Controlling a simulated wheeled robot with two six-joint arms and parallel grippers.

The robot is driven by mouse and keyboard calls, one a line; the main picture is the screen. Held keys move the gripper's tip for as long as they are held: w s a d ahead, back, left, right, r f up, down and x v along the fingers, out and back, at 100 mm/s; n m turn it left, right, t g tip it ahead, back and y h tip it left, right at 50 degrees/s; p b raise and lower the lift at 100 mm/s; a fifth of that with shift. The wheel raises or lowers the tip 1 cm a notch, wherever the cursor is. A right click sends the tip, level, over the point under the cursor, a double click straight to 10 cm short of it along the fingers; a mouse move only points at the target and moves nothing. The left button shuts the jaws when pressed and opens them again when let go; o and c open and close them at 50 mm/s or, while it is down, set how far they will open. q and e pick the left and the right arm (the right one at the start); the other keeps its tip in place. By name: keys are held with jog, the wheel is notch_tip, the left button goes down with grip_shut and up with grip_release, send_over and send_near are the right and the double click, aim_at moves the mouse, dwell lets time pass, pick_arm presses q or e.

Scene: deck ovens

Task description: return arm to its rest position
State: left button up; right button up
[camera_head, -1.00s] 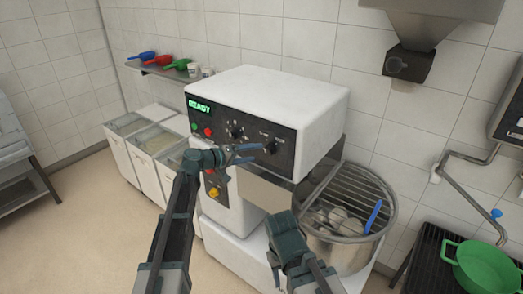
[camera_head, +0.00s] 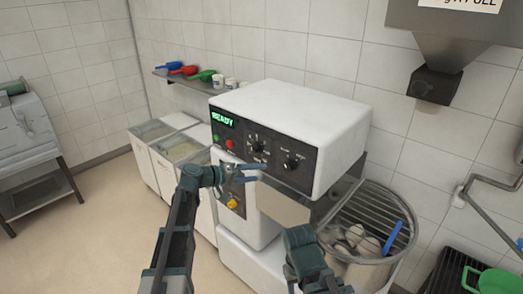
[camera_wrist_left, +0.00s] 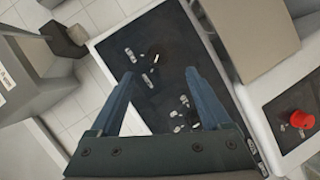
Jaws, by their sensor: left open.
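My left arm comes in from the lower left of the head view. Its gripper (camera_head: 254,173) is open and empty, in front of the mixer's (camera_head: 300,118) control panel, just below the knobs. In the left wrist view the two blue fingers (camera_wrist_left: 157,98) stand apart with nothing between them, over the dark panel with its white markings. My right arm (camera_head: 306,255) comes in from the bottom centre, in front of the mixer's lower body; its fingers are hidden.
The mixer's bowl (camera_head: 337,270), with a wire guard, pale lumps and a blue-handled tool (camera_head: 392,238), stands at the right. Floor at the left (camera_head: 95,240) is clear. A green pan (camera_head: 492,282) is at the lower right.

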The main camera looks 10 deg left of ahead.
pick_arm(q)
jog(key=s+d+f+m+g+y, duration=0.2)
jog(key=s+d+f+g, duration=0.1)
jog(key=s+d+f, duration=0.4)
jog(key=s+d+f+m+g+y, duration=0.2)
jog(key=s+d+f+g+y, duration=0.15)
jog(key=s, duration=0.65)
jog(key=s+a+f+m+g+y, duration=0.1)
jog(key=s+a+f+y, duration=0.1)
jog(key=s, duration=0.5)
jog(key=s+a+f+g+y, duration=0.1)
jog(key=s+a+f+y, duration=0.2)
jog(key=s+y, duration=0.3)
jog(key=shift+s+a+f+m, duration=0.25)
jog(key=shift+s+a+m, duration=0.15)
jog(key=shift+s, duration=0.5)
